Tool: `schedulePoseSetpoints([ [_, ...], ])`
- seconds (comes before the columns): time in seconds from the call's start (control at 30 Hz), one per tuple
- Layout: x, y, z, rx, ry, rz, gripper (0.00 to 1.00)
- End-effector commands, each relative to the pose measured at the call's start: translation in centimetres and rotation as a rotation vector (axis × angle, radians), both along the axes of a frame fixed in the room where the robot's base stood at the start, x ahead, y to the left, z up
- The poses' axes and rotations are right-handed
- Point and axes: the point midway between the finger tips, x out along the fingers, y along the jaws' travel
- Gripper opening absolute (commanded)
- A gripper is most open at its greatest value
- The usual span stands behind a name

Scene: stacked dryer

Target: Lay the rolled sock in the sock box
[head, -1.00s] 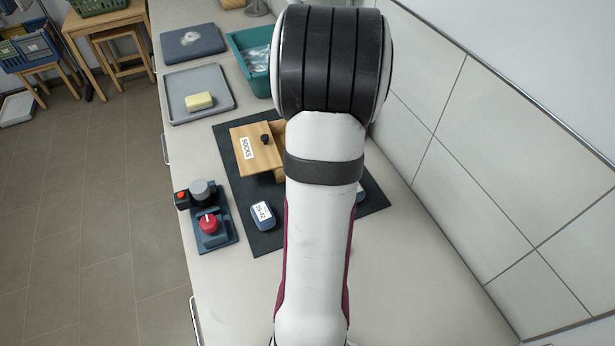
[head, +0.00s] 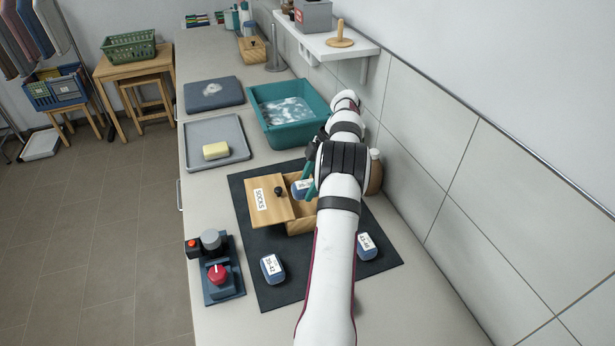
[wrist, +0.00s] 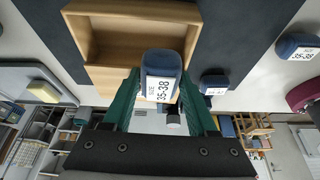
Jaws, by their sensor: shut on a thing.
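The rolled sock (head: 301,187) is a dark blue bundle with a white size label, which reads 35-38 in the wrist view (wrist: 160,85). My gripper (wrist: 162,78) is shut on it, with a green finger on each side. The wooden sock box (head: 301,228) stands on the dark mat, partly hidden by my arm. Its open inside (wrist: 130,38) looks empty in the wrist view. The sock is at the box's edge in that view, seemingly above it; the height is unclear. The wooden lid (head: 266,207), marked SOCKS, with a black knob, lies to the left, partly over the box.
Two other blue labelled bundles, one front left (head: 272,268) and one right (head: 367,246), lie on the dark mat (head: 325,277). A control panel with a red knob (head: 217,274) is at the left. A tray with yellow soap (head: 215,151) and a teal basin (head: 290,107) stand behind.

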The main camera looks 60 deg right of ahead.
Motion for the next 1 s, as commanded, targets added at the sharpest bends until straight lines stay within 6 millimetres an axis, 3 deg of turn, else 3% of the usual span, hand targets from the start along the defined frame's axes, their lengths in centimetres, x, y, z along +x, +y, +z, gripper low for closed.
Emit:
schedulePoseSetpoints([
  [0.5, 0.0, 0.0, -6.6, 0.001, 0.001, -0.001, 0.00],
  [1.0, 0.0, 0.0, -7.5, 0.000, 0.000, -0.002, 0.00],
])
